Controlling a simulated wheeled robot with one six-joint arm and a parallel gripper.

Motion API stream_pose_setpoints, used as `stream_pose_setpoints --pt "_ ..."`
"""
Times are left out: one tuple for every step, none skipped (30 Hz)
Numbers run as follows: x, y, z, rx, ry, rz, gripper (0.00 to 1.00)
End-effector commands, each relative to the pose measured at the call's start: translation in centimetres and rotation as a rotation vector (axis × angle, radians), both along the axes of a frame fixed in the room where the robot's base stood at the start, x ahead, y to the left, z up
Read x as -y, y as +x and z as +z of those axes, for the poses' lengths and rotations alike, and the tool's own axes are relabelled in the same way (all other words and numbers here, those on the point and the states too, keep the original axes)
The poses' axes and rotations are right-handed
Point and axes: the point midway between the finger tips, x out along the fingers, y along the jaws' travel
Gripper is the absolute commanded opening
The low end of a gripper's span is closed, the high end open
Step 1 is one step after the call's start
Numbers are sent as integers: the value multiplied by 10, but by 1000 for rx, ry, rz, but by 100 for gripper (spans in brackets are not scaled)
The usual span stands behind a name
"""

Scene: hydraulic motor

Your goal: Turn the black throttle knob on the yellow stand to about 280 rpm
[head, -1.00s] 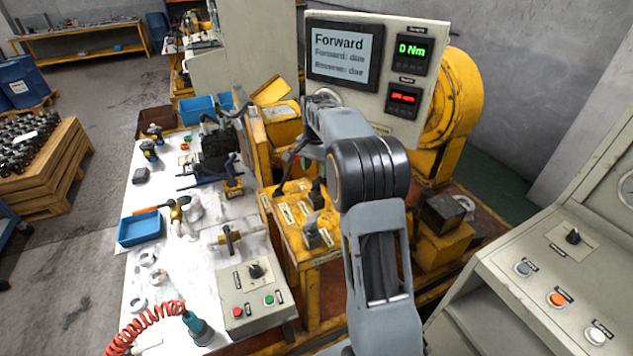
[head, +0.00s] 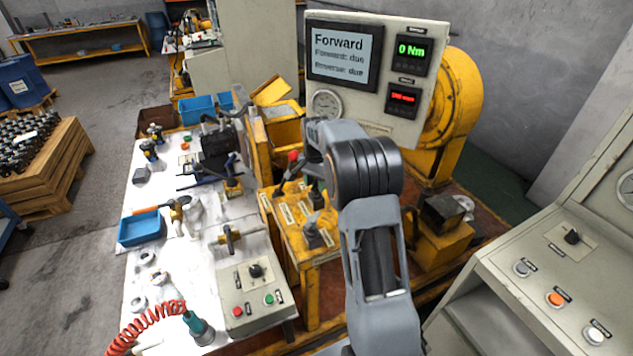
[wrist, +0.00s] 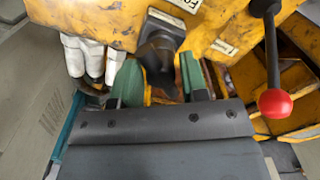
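The yellow stand (head: 292,228) carries black controls and pale labels, with a front black knob (head: 313,236) and another dark control (head: 316,190) behind it. In the wrist view, a black knob (wrist: 160,42) stands on the yellow panel (wrist: 110,22). My gripper (wrist: 160,82) has green fingertips on either side of this knob's lower part. Only narrow gaps, if any, show, and I cannot tell whether the fingers touch it.
A red-ball lever (head: 293,156) stands close by; its red ball also shows at the right in the wrist view (wrist: 275,103). A white glove-like thing (wrist: 92,58) is left of the fingers. A grey button box (head: 250,292) sits on the white table. The screen (head: 342,56) reads "Forward".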

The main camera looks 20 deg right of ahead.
Motion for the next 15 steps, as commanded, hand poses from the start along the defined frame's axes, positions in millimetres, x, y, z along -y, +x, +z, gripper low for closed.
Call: stream_pose_setpoints --pt "0 0 0 0 0 0 36" --pt "0 0 0 0 0 0 33" --pt "0 0 0 0 0 0 29" --pt "0 0 0 0 0 0 26" --pt "0 0 0 0 0 0 23" --pt "0 0 0 0 0 0 19" --pt "0 0 0 0 0 0 16" --pt "0 0 0 0 0 0 14" --pt "0 0 0 0 0 0 10" --pt "0 0 0 0 0 0 7" --pt "4 0 0 0 0 -2 5" --pt "2 0 0 0 0 -1 5" --pt "2 0 0 1 -1 0 5" --pt "2 0 0 1 -1 0 5" --pt "1 0 0 1 -1 1 5"
